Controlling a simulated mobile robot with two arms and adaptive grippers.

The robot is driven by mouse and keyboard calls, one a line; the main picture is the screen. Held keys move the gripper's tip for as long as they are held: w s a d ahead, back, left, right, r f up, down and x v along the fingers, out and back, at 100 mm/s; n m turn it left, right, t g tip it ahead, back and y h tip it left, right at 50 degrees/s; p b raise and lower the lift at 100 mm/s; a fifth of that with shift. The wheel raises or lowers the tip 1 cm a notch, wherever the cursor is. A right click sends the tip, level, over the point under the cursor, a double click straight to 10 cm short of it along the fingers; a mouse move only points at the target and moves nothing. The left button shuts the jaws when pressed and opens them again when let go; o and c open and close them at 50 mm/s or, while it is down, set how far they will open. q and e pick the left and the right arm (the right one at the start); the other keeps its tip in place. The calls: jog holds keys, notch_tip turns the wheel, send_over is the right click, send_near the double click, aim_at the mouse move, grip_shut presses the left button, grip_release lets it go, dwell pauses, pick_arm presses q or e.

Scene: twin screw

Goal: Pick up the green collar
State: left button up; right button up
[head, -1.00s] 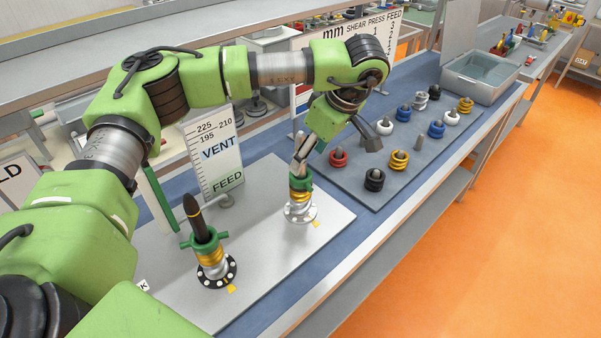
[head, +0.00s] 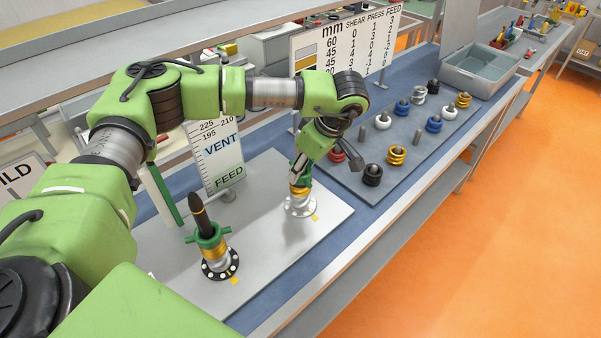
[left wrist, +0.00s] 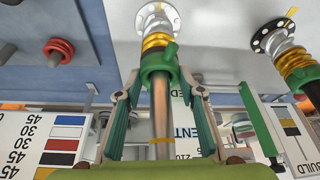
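A green collar (head: 302,182) sits on top of a yellow spring stack (head: 300,193) on a round silver flange at the right of the grey plate. My left gripper (head: 299,168) is above it, pointing down. In the left wrist view the fingers are open, one on each side of this green collar (left wrist: 158,61), their tips close to its sides; contact cannot be made out. A copper-coloured rod (left wrist: 160,105) runs between the fingers. A second green collar (head: 207,239), with side lugs, sits around a dark-tipped rod on a black flange. My right gripper is not visible.
A grey board (head: 385,165) with pegs holding coloured rings lies to the right, and a grey bin (head: 480,75) stands behind it. A VENT/FEED sign (head: 220,155) stands close behind the collars. The grey plate (head: 270,255) is bare in front.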

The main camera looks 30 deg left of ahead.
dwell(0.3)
pick_arm(q)
notch_tip(320, 180, up, 16)
jog(key=b, duration=0.4)
jog(key=shift+r+b, duration=0.1)
jog(key=shift+b, duration=0.3)
jog(key=shift+r, duration=0.65)
jog(key=shift+s+r, duration=0.1)
